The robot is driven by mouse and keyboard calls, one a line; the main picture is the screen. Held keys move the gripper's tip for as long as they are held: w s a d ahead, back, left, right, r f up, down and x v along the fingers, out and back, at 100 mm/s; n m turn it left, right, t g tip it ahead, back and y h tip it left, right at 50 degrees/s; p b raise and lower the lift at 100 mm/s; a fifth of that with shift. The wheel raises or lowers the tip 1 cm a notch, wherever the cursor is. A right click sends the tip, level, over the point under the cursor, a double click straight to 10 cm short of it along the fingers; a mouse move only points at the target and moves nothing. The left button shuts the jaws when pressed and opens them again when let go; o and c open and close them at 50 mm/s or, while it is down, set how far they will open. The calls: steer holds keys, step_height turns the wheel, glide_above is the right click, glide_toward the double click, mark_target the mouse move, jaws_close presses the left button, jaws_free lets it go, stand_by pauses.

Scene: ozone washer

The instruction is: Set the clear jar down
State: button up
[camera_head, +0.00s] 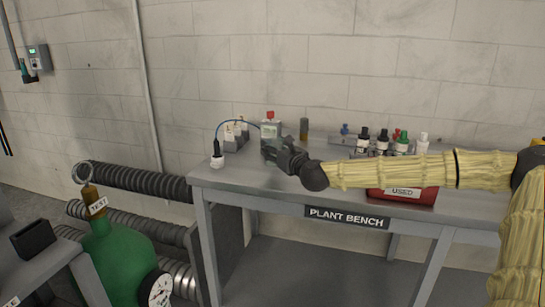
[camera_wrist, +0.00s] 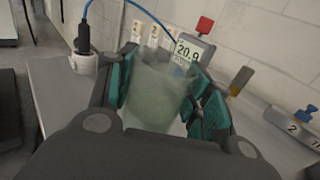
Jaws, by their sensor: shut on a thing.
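My gripper (camera_wrist: 157,95) is shut on the clear jar (camera_wrist: 155,100), a translucent, greenish, open-topped jar between its two teal-padded fingers in the wrist view. In the head view my gripper (camera_head: 277,155) is over the left part of the plant bench (camera_head: 235,184), in front of a meter with a red top. The jar cannot be made out in the head view. Whether its base touches the bench is hidden.
The meter (camera_wrist: 193,50), reading 20.9, stands just behind the jar. A white probe holder (camera_head: 217,161) with a blue cable is at the bench's left corner. Several capped bottles (camera_head: 383,141) and a red "USED" tray (camera_head: 420,196) are to the right.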

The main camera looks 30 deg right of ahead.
steer(key=shift+w+d+f, duration=0.1)
steer(key=shift+w+d, duration=0.1)
steer(key=shift+w, duration=0.4)
steer(key=shift+w+d, duration=0.15)
steer(key=shift+w, duration=0.45)
steer(key=shift+w+f, duration=0.15)
steer(key=shift+f, duration=1.6)
steer(key=shift+f+b, duration=0.15)
steer(key=shift+b, duration=0.15)
steer(key=o, duration=1.2)
steer(key=shift+r, duration=0.2)
steer(key=shift+s, duration=0.55)
steer(key=s, duration=0.3)
steer(key=s+p, duration=0.1)
steer(key=s, duration=0.2)
steer(key=shift+s+a, duration=0.2)
steer(key=shift+s, duration=0.1)
steer(key=shift+s+a+p, duration=0.15)
steer(key=shift+s+p, duration=0.25)
steer(key=shift+s, duration=0.7)
steer(key=shift+s+a+p, duration=0.1)
steer(key=shift+s+p, duration=0.3)
steer(key=shift+s, duration=0.65)
